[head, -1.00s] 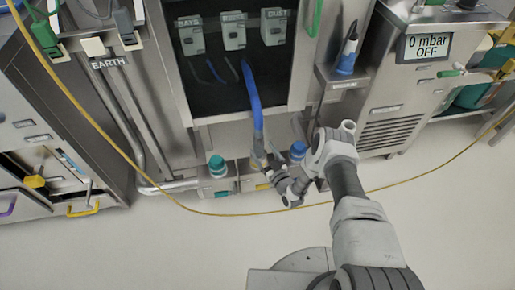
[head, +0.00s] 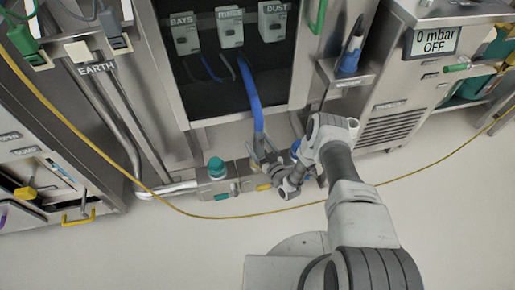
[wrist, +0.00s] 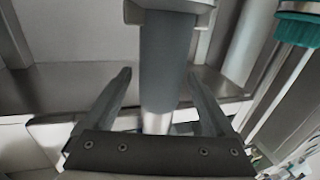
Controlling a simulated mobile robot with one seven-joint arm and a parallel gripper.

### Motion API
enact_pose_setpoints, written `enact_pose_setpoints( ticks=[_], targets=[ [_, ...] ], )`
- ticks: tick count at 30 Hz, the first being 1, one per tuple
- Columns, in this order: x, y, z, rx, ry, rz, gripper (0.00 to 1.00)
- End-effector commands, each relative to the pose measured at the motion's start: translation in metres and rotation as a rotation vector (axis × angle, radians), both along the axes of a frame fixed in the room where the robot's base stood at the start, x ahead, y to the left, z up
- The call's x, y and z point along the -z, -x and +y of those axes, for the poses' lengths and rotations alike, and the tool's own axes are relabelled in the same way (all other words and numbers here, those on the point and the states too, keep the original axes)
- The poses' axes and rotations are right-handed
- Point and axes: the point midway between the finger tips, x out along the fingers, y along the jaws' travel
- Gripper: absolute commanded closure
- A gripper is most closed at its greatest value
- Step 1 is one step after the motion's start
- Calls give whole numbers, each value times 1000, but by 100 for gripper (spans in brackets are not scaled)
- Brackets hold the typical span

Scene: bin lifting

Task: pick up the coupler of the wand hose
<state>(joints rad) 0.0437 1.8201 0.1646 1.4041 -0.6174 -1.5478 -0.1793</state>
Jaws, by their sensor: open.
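A blue hose (head: 250,92) hangs out of the dark cabinet opening in the head view. Its lower end meets my gripper (head: 266,152), so the coupler there is hard to make out. In the wrist view, a grey-blue cylinder with a silver lower end (wrist: 156,122), which looks like the coupler, stands between the two fingers of my gripper (wrist: 158,76). The fingers are open, one on each side of it, with gaps visible. I cannot tell whether either finger touches it.
A teal-capped fitting (head: 216,168) stands on the low ledge left of my gripper. A blue-tipped tool (head: 351,55) sits in a holder at right, by the steel unit with a display (head: 434,41). A yellow cable (head: 200,214) crosses the floor.

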Motion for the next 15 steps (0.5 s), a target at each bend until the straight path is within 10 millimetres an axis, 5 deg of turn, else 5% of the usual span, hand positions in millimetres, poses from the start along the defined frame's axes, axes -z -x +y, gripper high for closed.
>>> enact_pose_setpoints(
  ticks=[3, 15],
  targets=[
    [0, 0, 0, 0, 0, 0, 11],
    [0, 0, 0, 0, 0, 0, 83]
  ],
)
